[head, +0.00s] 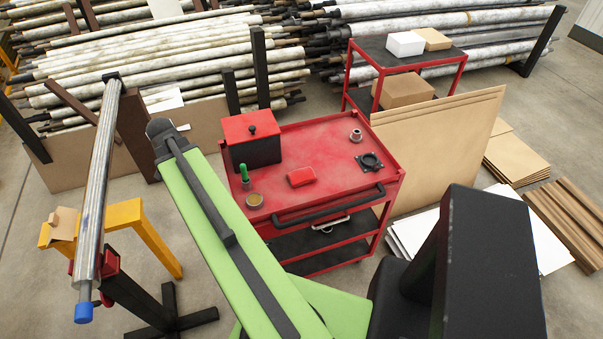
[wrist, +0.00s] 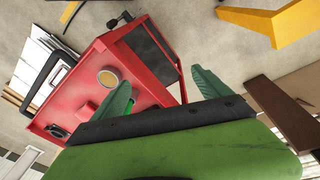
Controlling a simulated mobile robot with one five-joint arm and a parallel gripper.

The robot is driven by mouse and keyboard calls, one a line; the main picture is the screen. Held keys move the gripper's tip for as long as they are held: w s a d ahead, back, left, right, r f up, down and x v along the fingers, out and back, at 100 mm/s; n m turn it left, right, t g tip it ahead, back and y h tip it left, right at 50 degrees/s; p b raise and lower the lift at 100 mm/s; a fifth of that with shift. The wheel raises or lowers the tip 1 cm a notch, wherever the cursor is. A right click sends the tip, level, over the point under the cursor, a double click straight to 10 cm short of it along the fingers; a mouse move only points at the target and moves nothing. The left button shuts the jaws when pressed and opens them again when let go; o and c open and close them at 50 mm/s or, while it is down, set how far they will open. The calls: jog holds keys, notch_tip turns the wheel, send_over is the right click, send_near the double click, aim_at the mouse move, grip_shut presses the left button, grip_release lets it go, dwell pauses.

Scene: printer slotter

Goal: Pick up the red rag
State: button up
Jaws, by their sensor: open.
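The red rag (head: 301,177) is a small folded bundle lying on the red top of the tool cart (head: 330,142), near its middle. My gripper shows in the wrist view (wrist: 163,90) with its green fingers spread apart and nothing between them. In the head view, the end of my green arm is left of the black box with the red lid, apart from the rag.
On the cart stand a black box with a red lid (head: 252,141), a green-handled tool (head: 244,174), a round tin (head: 254,200), a black flanged part (head: 370,161) and a metal ring (head: 356,135). A roller (head: 97,185) rests on a stand at left. Cardboard leans behind the cart.

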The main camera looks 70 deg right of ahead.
jog(key=s+d+r+m+g+p, duration=0.1)
jog(key=s+d+r+m, duration=0.1)
jog(key=s+d+m, duration=0.35)
jog(key=s+d+r+m+p, duration=0.1)
jog(key=s+d+r+m, duration=0.1)
jog(key=s+d, duration=0.55)
jog(key=m+g+p, duration=0.1)
jog(key=m, duration=0.4)
send_near(301, 175)
jog(key=shift+h, duration=0.3)
jog(key=b+x, duration=0.1)
jog(key=b, duration=0.3)
jog(key=b+x, duration=0.1)
jog(key=b, duration=0.2)
jog(key=b+x, duration=0.2)
jog(key=b, duration=0.2)
jog(key=shift+s+a+b, duration=0.25)
jog(key=shift+a+b, duration=0.05)
jog(key=shift+a, duration=0.15)
jog(key=b+x, duration=0.5)
jog(key=shift+w+d+f, duration=0.1)
jog(key=shift+w+d, duration=0.1)
jog(key=shift+d, duration=0.15)
jog(key=shift+c, duration=0.5)
jog(key=c, duration=1.4)
jog(key=shift+o, duration=0.2)
jog(key=shift+r, duration=0.35)
